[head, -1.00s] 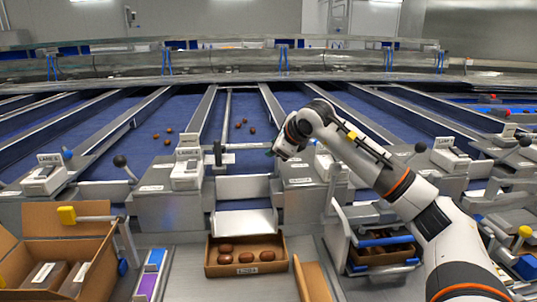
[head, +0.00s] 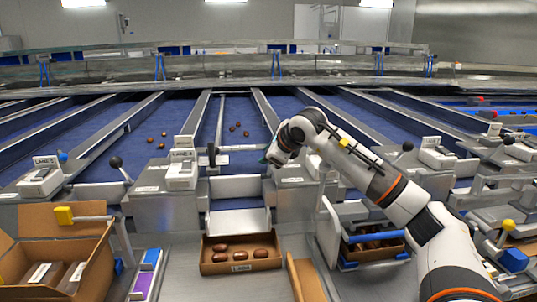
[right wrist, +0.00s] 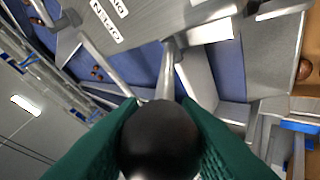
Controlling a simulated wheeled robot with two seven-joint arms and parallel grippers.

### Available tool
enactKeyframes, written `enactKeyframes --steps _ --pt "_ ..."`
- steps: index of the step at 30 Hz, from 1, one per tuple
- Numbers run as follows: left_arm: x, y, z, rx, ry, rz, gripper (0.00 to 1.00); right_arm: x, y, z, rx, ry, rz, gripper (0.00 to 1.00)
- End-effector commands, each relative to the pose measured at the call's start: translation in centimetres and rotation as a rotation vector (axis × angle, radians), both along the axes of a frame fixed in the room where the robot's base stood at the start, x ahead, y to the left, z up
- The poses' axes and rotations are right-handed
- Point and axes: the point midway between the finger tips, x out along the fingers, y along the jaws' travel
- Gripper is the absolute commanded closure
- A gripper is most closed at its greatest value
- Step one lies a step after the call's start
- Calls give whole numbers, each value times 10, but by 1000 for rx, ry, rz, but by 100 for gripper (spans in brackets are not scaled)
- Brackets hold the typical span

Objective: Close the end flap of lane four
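The lane in front of me ends in a pale metal end flap (head: 238,222), which slopes down and out toward a cardboard box (head: 240,266) holding several brown dates. I cannot read the lane number on its label (head: 182,156). My right gripper (head: 272,158) is right of the lane mouth, above the flap. In the right wrist view its green fingers sit on both sides of a black ball knob (right wrist: 160,140) and appear to press on it. The knob tops a metal lever rod (right wrist: 167,75), beside a plate with OPEN lettering (right wrist: 135,20). My left gripper is not in view.
Neighbouring lanes have similar black-knobbed levers (head: 116,161) and label boxes (head: 42,180). An open carton (head: 65,250) stands at lower left. A crate with blue rails (head: 372,243) stands under my right arm. A cardboard piece (head: 305,278) lies right of the date box.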

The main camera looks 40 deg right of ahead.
Motion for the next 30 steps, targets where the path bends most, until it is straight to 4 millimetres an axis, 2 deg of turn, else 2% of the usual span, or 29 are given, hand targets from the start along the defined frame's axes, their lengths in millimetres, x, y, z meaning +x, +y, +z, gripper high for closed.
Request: enactKeyframes --steps 1,4,5,16,30 --pt "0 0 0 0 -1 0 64 0 0 2 0 -4 -1 66" --pt "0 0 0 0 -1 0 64 0 -1 2 0 -4 -1 50" --pt "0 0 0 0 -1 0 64 0 -1 2 0 -4 -1 49" --pt "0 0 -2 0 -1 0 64 -6 0 6 -1 -4 -1 49" --pt "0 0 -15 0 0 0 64 -78 7 61 -2 -5 -2 49"
